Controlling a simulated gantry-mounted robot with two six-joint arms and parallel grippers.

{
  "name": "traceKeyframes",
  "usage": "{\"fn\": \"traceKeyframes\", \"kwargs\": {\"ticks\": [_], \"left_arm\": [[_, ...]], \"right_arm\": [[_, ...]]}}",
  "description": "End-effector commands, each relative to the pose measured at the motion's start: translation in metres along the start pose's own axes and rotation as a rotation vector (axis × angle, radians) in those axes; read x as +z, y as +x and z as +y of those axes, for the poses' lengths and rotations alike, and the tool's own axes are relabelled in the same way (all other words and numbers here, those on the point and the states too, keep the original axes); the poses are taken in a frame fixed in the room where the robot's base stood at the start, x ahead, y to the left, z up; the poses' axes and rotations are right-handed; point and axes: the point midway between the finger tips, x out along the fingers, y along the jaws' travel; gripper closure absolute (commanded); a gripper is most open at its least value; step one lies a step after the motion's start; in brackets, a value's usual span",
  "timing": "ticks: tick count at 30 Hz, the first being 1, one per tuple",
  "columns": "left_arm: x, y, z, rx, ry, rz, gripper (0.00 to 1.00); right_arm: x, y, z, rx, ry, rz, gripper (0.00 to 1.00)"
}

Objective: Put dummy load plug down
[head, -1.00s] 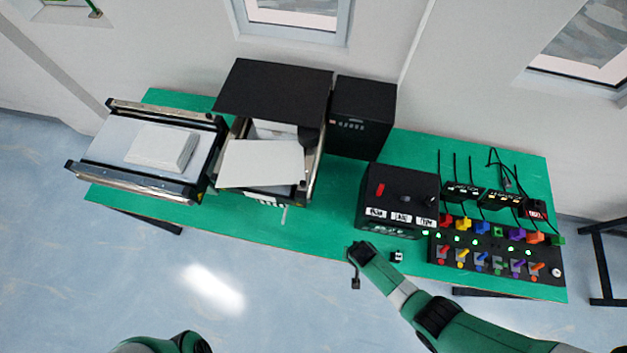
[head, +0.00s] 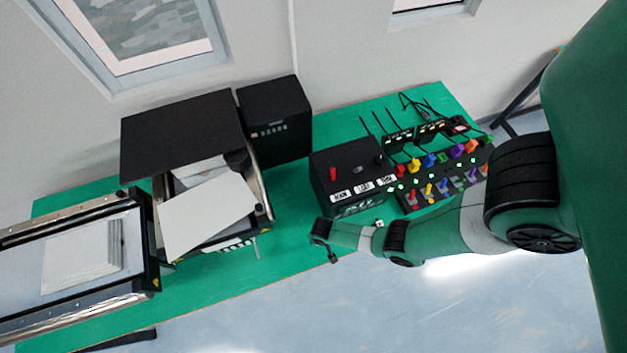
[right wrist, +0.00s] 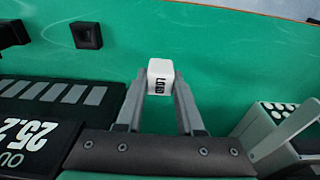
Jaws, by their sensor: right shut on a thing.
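The dummy load plug (right wrist: 160,75) is a small white block with black "LOAD" lettering. In the right wrist view it sits between the two grey fingertips of my right gripper (right wrist: 161,88), which is shut on it. Green tabletop shows behind the plug; I cannot tell whether the plug touches it. In the head view my right gripper (head: 331,257) is at the table's front edge, in front of the black box (head: 345,170), and the plug is too small to make out. My left gripper is not in view.
A small black-and-white piece (head: 379,223) lies on the green table (head: 290,235) right of my gripper. A panel of coloured switches (head: 430,185) stands further right. In the wrist view, a display unit (right wrist: 40,125) is at left and a grey holed part (right wrist: 275,120) at right.

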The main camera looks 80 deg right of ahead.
Motion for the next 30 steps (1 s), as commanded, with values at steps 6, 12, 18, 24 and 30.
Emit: {"fn": "traceKeyframes", "kwargs": {"ticks": [6,12,18,24,30], "left_arm": [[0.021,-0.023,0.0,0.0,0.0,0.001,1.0],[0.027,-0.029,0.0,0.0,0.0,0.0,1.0],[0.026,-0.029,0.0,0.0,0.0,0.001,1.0],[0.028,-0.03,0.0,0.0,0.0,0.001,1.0],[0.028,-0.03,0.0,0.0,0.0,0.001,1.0]], "right_arm": [[0.001,0.031,-0.001,0.001,0.002,-0.001,1.0],[0.002,0.04,-0.001,0.001,0.003,0.0,1.0],[0.002,0.04,-0.001,0.001,0.003,0.0,1.0],[0.003,0.042,-0.001,0.001,0.003,0.0,0.44],[0.003,0.042,-0.001,0.001,0.003,0.0,0.34]]}}
